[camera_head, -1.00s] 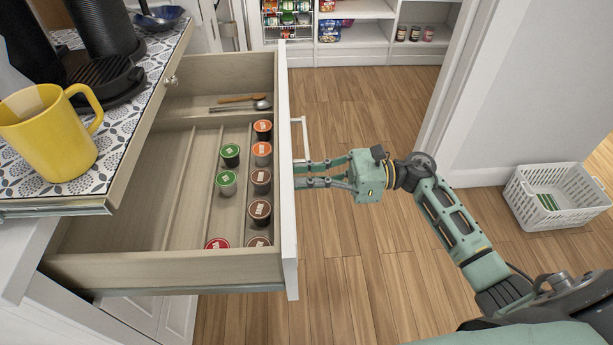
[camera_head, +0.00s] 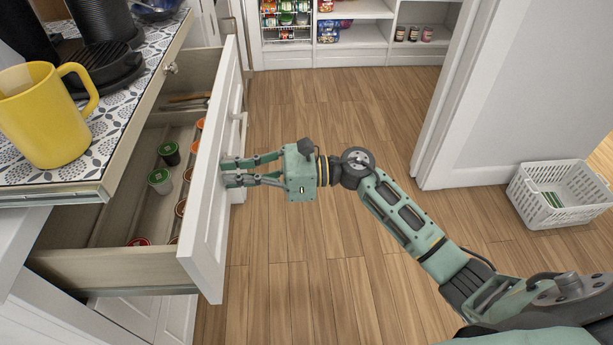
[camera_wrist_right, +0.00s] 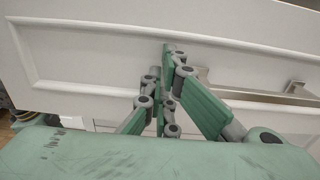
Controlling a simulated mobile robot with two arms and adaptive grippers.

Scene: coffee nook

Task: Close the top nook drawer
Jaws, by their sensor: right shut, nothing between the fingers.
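The top nook drawer (camera_head: 110,262) is partly open at the left of the head view, with coffee pods and a spoon inside. Its white front panel (camera_head: 212,190) faces right and hides part of the inside. My right gripper (camera_head: 224,172) is shut and empty, with its fingertips at the outer face of the panel, seemingly touching it. In the right wrist view the fingers (camera_wrist_right: 168,50) meet the white drawer front (camera_wrist_right: 100,50). The drawer handle (camera_head: 239,115) is beyond the gripper and not held. My left gripper is not in view.
A yellow mug (camera_head: 45,115) and a black coffee machine (camera_head: 105,65) stand on the patterned counter (camera_head: 150,80) above the drawer. A white basket (camera_head: 560,195) sits on the floor at right. Pantry shelves (camera_head: 360,35) are at the back. The wooden floor between is clear.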

